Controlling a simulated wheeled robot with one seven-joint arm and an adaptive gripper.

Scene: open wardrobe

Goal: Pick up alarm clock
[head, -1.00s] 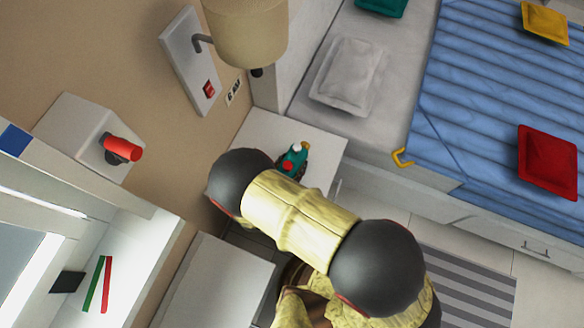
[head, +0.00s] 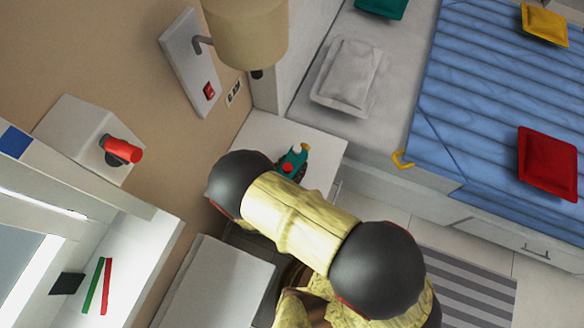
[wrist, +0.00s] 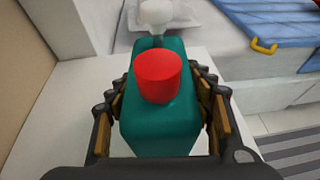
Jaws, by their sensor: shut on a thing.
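The alarm clock is a teal block with a red round button on top and a pale knob at its far end. In the wrist view the clock (wrist: 160,128) fills the middle, between the two fingers of my gripper (wrist: 162,95). The gripper is shut on its sides. In the head view the clock (head: 293,162) shows over the white bedside cabinet top (head: 258,132), just beyond my arm. I cannot tell whether the clock's underside touches the cabinet.
A lamp (head: 245,30) hangs from the wall above. A white surface (head: 220,285) lies left of my arm.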

